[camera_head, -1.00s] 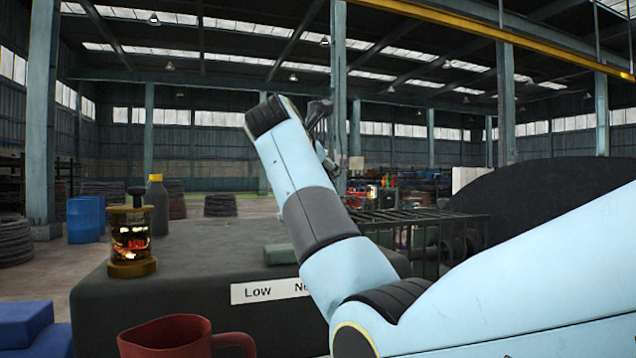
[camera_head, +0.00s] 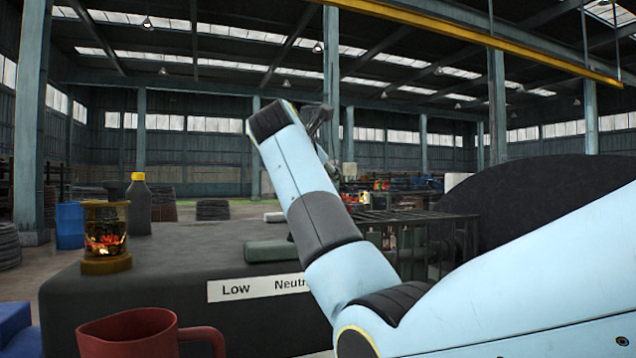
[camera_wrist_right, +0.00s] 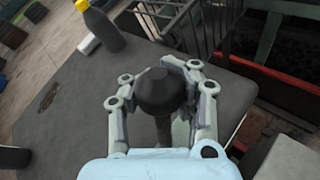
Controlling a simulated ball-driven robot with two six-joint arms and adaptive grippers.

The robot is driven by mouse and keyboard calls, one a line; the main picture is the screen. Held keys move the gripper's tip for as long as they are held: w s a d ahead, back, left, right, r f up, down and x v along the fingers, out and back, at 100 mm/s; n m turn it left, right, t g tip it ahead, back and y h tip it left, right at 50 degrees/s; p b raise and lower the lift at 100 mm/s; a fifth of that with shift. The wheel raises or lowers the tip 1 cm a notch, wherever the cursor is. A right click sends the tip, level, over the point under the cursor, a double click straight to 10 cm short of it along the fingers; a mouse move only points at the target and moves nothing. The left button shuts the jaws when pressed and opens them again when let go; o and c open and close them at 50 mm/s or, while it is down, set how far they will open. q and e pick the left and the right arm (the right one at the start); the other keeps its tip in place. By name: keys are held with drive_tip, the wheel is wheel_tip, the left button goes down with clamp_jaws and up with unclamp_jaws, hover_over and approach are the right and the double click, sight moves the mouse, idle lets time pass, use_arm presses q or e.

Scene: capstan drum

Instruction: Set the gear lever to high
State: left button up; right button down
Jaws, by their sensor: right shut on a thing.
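The gear lever's dark round knob (camera_wrist_right: 160,92) shows in the right wrist view, on a short dark stem. My right gripper (camera_wrist_right: 160,82) is shut on the knob, with a finger on either side of it. In the head view my right gripper (camera_head: 322,135) is small and partly hidden behind my own forearm, and the lever cannot be made out. The label strip (camera_head: 250,288) on the housing front reads "Low" and part of "Neutral"; the rest is hidden behind my arm. My left gripper is in neither view.
On the grey housing (camera_head: 150,275) stand a lantern (camera_head: 105,238) and a dark bottle with a yellow cap (camera_head: 138,205). A red mug (camera_head: 130,335) is in front at lower left. A wire basket (camera_head: 425,240) lies behind my arm.

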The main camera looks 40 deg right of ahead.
drive_tip(key=shift+s+f, duration=0.15)
drive_tip(key=shift+f, duration=0.2)
drive_tip(key=c, duration=1.8)
unclamp_jaws()
drive_tip(key=shift+c, duration=0.2)
drive_tip(key=shift+o, duration=1.3)
drive_tip(key=shift+s+r, duration=0.1)
drive_tip(key=shift+s, duration=0.15)
drive_tip(key=o, duration=0.7)
drive_tip(key=shift+s+a+r, duration=0.3)
drive_tip(key=shift+s+r, duration=0.1)
drive_tip(key=shift+s, duration=0.05)
drive_tip(key=shift+o, duration=0.2)
drive_tip(key=shift+s+r, duration=0.1)
drive_tip(key=shift+s, duration=0.05)
drive_tip(key=shift+w+d, duration=0.2)
drive_tip(key=shift+s+a, duration=0.1)
drive_tip(key=shift+a, duration=0.3)
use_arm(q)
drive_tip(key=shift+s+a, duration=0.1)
use_arm(e)
drive_tip(key=v, duration=1.1)
drive_tip(key=shift+s, duration=0.2)
